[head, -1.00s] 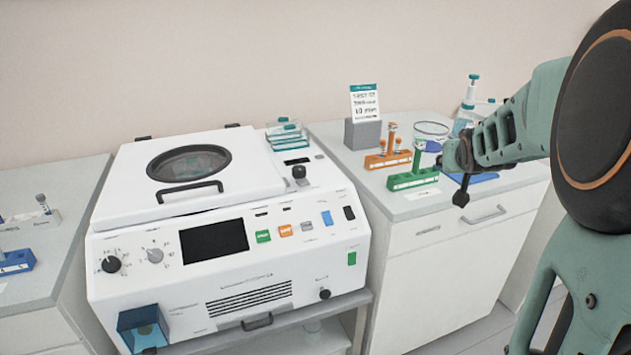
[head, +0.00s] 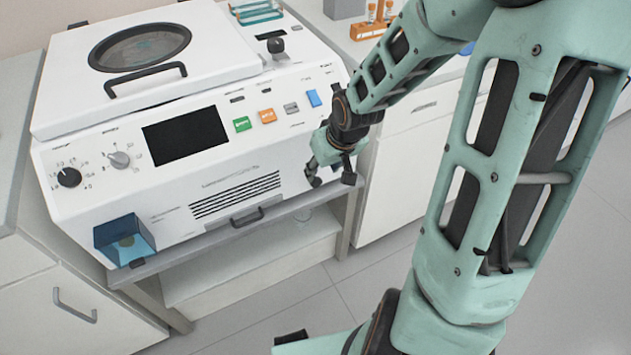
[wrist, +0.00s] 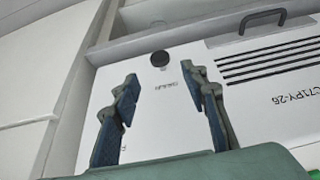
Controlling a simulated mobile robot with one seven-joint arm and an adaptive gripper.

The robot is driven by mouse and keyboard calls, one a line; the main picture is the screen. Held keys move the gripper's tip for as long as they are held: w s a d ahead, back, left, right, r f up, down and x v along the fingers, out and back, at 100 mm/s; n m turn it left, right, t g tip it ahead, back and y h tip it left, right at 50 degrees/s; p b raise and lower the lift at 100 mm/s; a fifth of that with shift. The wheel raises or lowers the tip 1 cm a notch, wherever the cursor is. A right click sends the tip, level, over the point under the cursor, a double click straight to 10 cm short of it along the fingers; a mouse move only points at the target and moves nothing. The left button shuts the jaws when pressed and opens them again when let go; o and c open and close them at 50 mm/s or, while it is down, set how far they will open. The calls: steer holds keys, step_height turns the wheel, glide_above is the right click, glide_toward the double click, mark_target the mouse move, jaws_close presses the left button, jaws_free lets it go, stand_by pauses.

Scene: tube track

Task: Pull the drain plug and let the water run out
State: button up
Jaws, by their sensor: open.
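The white machine (head: 250,185) stands on a grey stand. The drain plug (wrist: 159,59) is a round black knob on its front panel, beside a small label, in the wrist view. In the head view the plug is hidden behind my gripper (head: 331,180), which is at the lower right of the machine's front. In the wrist view my gripper (wrist: 160,76) is open and empty, with its fingers on either side of the line to the plug and the plug just beyond the tips. I cannot tell the exact gap. No running water shows.
A black handle (head: 246,217) and vent slots (head: 236,195) are left of my gripper. A blue clear box (head: 125,240) sticks out at the machine's lower left. A white cabinet (head: 405,150) stands to the right.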

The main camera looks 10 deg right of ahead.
mark_target(317, 180)
steer(key=b+x, duration=0.3)
steer(key=x, duration=0.5)
steer(key=shift+w+f+b, duration=0.1)
steer(key=shift+b, duration=0.3)
steer(key=shift+c, duration=0.7)
jaws_close()
